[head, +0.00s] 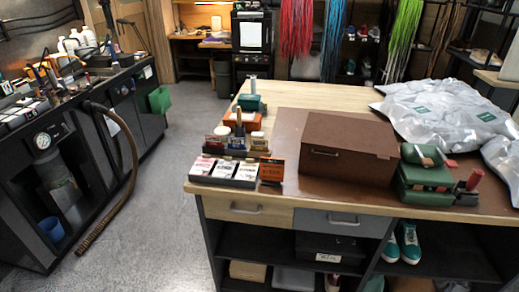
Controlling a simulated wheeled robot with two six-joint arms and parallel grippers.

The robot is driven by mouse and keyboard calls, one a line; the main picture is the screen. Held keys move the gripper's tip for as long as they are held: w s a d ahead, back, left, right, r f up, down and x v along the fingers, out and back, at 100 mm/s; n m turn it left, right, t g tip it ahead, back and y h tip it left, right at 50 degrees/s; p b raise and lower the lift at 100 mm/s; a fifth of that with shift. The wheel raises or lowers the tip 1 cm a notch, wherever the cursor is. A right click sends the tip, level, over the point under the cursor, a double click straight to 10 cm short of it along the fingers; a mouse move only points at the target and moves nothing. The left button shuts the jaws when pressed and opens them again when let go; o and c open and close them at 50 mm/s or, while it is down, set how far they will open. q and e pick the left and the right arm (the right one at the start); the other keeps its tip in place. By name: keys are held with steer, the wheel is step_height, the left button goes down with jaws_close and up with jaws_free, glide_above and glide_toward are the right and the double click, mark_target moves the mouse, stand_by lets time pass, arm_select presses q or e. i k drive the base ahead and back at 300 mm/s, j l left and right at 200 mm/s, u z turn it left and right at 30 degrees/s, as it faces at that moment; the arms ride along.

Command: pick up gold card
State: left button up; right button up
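A low dark tray (224,181) stands at the near left corner of the workbench and holds a row of small upright cards or packets. The leftmost card (203,166) is red and white, and the middle ones (226,170) are pale with dark print. An orange card (271,170) with dark print stands at the right end. I cannot tell whether any of these is the gold card; no card looks clearly gold at this size. Neither of my grippers is in view.
A brown box (345,146) sits on the brown mat, right of the cards. Small bottles and tins (238,141) stand behind the tray. A green case (427,177) and silvery bags (445,110) are at the right. Grey floor (170,200) left of the bench is mostly clear.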

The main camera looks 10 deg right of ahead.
mark_target(261, 145)
steer(key=i+j+u, duration=0.25)
steer(key=i, duration=0.2)
steer(key=i+u, duration=0.3)
steer(key=i, duration=0.15)
